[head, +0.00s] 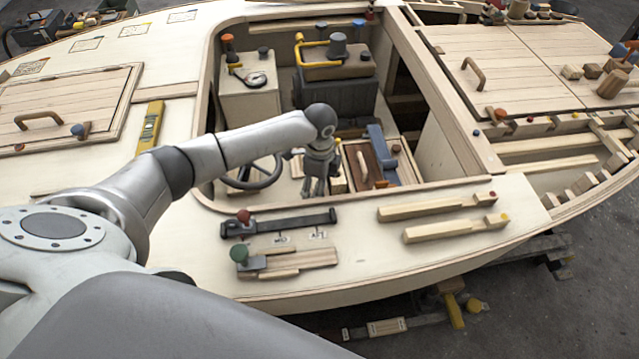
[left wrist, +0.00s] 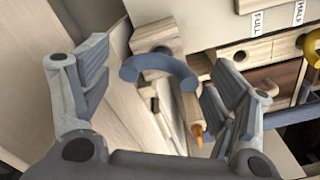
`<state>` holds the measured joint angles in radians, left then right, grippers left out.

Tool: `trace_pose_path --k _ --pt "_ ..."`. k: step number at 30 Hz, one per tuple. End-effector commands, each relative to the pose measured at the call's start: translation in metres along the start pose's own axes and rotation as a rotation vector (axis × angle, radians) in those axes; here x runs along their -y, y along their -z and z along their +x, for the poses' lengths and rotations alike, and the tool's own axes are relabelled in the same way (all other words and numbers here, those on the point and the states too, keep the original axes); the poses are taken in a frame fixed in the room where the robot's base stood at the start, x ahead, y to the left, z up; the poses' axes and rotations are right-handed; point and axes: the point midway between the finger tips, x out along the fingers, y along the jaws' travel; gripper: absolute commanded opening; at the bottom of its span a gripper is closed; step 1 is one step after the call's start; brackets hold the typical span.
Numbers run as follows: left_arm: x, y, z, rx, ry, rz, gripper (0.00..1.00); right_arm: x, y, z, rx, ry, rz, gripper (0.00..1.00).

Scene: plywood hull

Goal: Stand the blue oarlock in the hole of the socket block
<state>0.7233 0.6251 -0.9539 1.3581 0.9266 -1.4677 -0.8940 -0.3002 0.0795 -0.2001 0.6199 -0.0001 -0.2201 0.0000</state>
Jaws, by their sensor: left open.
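My left gripper (head: 318,190) reaches down into the open cockpit of the hull. In the left wrist view its fingers (left wrist: 158,95) are spread wide apart. A blue-grey curved piece (left wrist: 160,66), which looks like the oarlock, shows between the fingers as an arc with its ends pointing down in the picture. I cannot tell whether a finger touches it. Behind the arc is a pale wooden block (left wrist: 155,30) with a dark round spot; it may be the socket block, but I cannot tell for sure. The oarlock's shank is not clearly visible. My right gripper is out of view.
A wooden stick with an orange tip (left wrist: 196,125) is close to the right finger. Cockpit walls and a steering wheel (head: 262,180) surround the arm. A blue tool (head: 378,145) lies on a wooden box to the right. The side deck holds a black bar (head: 290,222) and wooden handles (head: 430,206).

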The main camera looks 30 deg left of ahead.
Motion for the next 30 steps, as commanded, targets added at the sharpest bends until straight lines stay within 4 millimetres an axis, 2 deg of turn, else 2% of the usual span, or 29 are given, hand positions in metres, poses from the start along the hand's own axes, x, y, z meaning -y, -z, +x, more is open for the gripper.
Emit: trace_pose_path --k 5,8,21,25,30 --pt "0.0 0.0 -0.002 0.0 0.0 0.0 0.81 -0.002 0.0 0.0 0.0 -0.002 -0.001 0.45" --pt "0.001 0.0 -0.011 -0.001 0.003 0.001 0.81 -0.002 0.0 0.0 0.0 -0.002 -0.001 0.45" --pt "0.001 0.0 -0.097 -0.001 0.003 0.0 0.81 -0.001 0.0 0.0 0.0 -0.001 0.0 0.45" --pt "0.001 0.0 -0.113 -0.001 0.002 0.001 0.81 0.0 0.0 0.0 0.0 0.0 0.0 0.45" --pt "0.0 0.0 -0.12 0.0 0.0 -0.001 0.81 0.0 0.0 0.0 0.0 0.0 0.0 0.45"
